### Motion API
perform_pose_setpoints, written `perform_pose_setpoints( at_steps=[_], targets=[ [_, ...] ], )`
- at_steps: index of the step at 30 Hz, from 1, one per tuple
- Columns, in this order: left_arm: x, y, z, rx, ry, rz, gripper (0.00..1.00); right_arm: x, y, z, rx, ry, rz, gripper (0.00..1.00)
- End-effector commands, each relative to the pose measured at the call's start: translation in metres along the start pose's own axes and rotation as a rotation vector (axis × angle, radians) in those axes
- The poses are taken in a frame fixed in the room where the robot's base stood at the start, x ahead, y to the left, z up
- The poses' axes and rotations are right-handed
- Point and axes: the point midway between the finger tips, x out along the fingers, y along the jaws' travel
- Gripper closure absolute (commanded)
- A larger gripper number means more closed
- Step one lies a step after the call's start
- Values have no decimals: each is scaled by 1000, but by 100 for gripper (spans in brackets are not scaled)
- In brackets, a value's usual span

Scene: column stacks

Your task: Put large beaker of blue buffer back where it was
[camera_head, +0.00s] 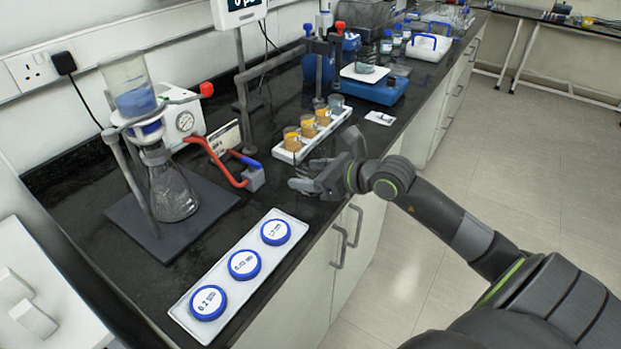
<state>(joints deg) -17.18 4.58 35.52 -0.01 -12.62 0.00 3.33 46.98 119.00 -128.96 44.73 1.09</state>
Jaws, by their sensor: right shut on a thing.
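My right gripper (326,168) is at the front edge of the black bench, just in front of the white rack. It is shut on a faint, clear vessel (322,162), which looks like a glass beaker. Its outline is hard to make out against the dark bench, and I cannot tell whether it holds any blue liquid. Blue liquid shows in the glass funnel (131,88) on top of the filter flask (172,190) at the left. A small grey-blue beaker (336,103) stands at the far end of the rack. My left gripper is not in view.
A white tray (222,264) with three blue-rimmed dishes lies at the front. Bare bench lies between tray and rack.

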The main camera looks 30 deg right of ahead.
Motion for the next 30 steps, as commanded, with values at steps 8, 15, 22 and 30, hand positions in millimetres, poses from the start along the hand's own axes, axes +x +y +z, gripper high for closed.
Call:
perform_pose_setpoints(
  at_steps=[8, 15, 22, 30],
  targets=[
    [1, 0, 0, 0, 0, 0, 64, 5, 0, -12, -1, 0, 0, 65],
    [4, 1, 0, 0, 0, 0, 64, 7, 0, -17, -1, 0, 0, 65],
    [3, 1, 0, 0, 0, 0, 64, 6, 0, -15, 0, 1, 0, 17],
    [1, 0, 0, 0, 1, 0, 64, 5, 0, -13, -1, 0, 0, 17]
  ],
)
